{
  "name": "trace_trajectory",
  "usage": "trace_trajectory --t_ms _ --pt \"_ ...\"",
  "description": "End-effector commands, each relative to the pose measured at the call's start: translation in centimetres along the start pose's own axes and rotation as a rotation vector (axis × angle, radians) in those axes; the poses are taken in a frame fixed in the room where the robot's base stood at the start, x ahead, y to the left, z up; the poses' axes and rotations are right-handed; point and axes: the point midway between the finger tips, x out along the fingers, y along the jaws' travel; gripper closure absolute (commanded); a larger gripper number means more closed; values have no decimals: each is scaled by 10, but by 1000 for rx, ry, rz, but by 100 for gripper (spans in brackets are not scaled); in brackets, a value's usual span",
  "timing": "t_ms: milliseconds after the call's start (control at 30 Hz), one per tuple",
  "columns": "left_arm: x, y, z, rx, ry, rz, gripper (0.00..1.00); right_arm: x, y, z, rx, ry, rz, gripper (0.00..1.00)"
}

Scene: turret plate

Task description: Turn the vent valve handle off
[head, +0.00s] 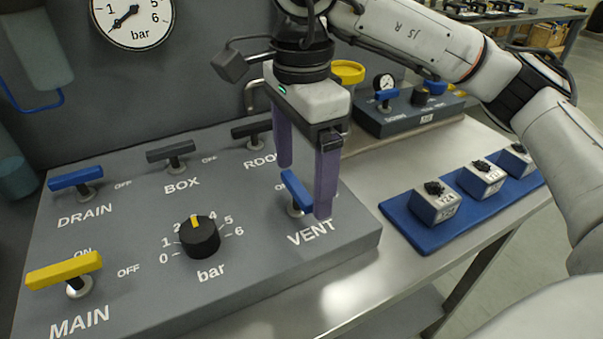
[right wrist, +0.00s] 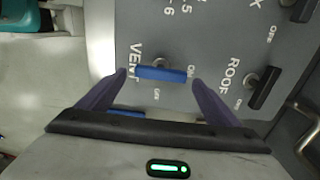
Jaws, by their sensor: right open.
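The vent valve handle (head: 297,190) is a blue bar on a metal stem above the VENT label on the sloped grey panel (head: 130,225). My right gripper (head: 303,191) is open, with its purple fingers on either side of the handle. In the right wrist view, the handle (right wrist: 162,73) lies crosswise between the fingertips (right wrist: 160,77), with a gap at each end. Its right end there points at the ON mark; the OFF mark is below the bar. In the head view, a finger hides part of the handle's surroundings. My left gripper is out of view.
Other handles on the panel are yellow MAIN (head: 64,270), blue DRAIN (head: 76,177), dark BOX (head: 171,150) and dark ROOF (head: 252,129). A black bar knob (head: 199,237) stands left of VENT. A blue tray (head: 405,225) with small blocks lies to the right.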

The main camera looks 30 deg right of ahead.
Motion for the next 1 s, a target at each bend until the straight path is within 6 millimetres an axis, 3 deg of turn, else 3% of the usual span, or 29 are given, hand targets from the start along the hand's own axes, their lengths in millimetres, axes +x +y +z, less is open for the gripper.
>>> trace_trajectory --t_ms 333,567,1000 --pt "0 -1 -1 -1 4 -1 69 4 0 0 -1 -1 1 17" --pt "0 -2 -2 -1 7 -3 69 4 0 0 -1 -1 1 55" --pt "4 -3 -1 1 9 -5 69 5 1 0 93 -1 2 56"
